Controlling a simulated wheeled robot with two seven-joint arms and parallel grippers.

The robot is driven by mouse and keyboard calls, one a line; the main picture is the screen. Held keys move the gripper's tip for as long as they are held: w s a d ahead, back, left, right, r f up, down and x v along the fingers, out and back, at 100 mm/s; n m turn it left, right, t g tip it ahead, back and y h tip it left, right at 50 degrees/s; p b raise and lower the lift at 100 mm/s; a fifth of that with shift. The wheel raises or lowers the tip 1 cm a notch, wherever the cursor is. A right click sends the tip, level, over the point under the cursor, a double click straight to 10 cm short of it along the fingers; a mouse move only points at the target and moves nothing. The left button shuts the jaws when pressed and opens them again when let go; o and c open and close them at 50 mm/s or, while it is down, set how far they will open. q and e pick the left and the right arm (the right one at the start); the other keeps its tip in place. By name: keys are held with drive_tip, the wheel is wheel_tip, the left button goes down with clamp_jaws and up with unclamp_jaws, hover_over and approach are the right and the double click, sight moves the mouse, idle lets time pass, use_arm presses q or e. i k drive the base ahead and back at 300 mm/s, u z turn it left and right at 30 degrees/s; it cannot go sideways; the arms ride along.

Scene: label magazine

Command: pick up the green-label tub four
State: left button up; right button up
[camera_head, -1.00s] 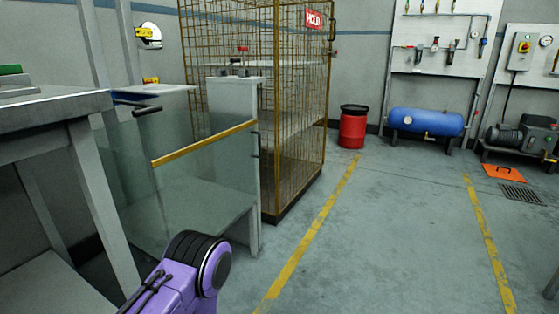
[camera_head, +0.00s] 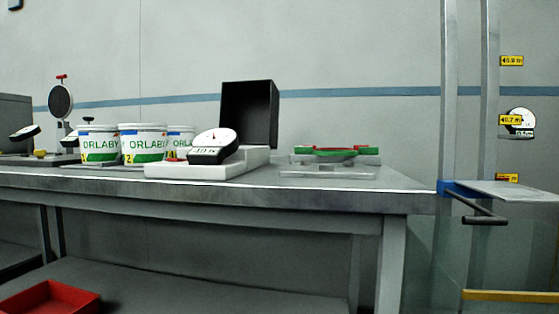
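Several white tubs with green labels reading ORLABY stand close together on the workbench, left of the middle. The left tub (camera_head: 99,145) and the front tub (camera_head: 142,143), which shows a 2, are the clearest. Another tub (camera_head: 181,138) stands at the right and is partly hidden by the dial gauge in front of it. Neither of my grippers shows in this view.
The grey workbench (camera_head: 330,196) fills the middle. A dial gauge (camera_head: 213,146) sits by an open black case (camera_head: 250,110) on a white base. A green and red fixture (camera_head: 335,152) lies to the right. A red tray (camera_head: 50,299) is on the lower shelf. A handled plate (camera_head: 505,191) juts out right.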

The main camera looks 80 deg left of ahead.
sight(177, 137)
drive_tip(key=u, duration=3.3)
drive_tip(key=i, duration=0.45)
